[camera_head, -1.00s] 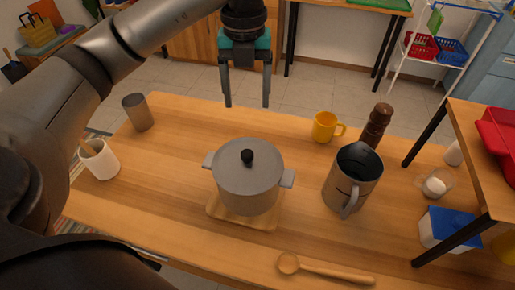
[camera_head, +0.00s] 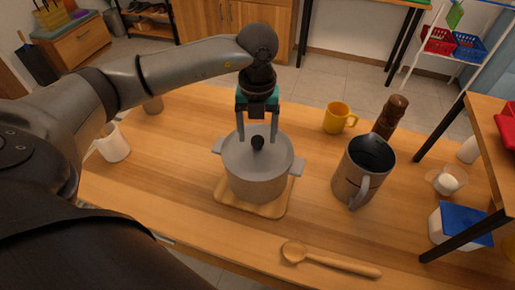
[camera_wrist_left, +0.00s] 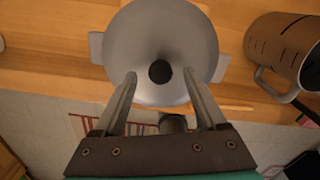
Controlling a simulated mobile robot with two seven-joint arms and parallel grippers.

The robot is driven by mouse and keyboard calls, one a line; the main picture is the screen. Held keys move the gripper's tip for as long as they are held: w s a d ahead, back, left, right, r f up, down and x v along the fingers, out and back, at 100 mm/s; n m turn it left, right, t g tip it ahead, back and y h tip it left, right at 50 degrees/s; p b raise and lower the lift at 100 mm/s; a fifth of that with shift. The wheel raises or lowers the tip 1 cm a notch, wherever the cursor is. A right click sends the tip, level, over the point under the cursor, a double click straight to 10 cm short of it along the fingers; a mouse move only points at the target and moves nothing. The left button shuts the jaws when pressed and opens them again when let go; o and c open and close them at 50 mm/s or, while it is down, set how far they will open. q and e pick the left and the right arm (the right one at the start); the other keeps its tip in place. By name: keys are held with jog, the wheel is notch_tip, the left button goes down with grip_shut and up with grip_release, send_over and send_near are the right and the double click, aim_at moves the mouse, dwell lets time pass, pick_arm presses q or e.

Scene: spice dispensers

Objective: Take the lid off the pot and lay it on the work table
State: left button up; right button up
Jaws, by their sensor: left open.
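A grey pot (camera_head: 258,184) with two side handles stands on a wooden board (camera_head: 240,206) on the work table (camera_head: 180,180). Its grey lid (camera_head: 240,158) with a round black knob (camera_head: 258,143) is on it. My left gripper (camera_head: 258,143) points down over the lid, open, with one finger on either side of the knob in the head view. In the left wrist view the knob (camera_wrist_left: 160,71) appears between and just beyond the fingertips (camera_wrist_left: 160,73). I cannot tell whether the fingers touch the lid. My right gripper is not in view.
A grey metal jug (camera_head: 362,172) stands right of the pot, with a yellow mug (camera_head: 338,118) and a brown mill (camera_head: 390,117) behind. A wooden spoon (camera_head: 330,262) lies in front. A white cup (camera_head: 113,144) is at left. Bare table lies between cup and pot.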

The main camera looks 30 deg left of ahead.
pick_arm(q)
jog(key=shift+f, duration=0.5)
grip_shut()
dwell(1.1)
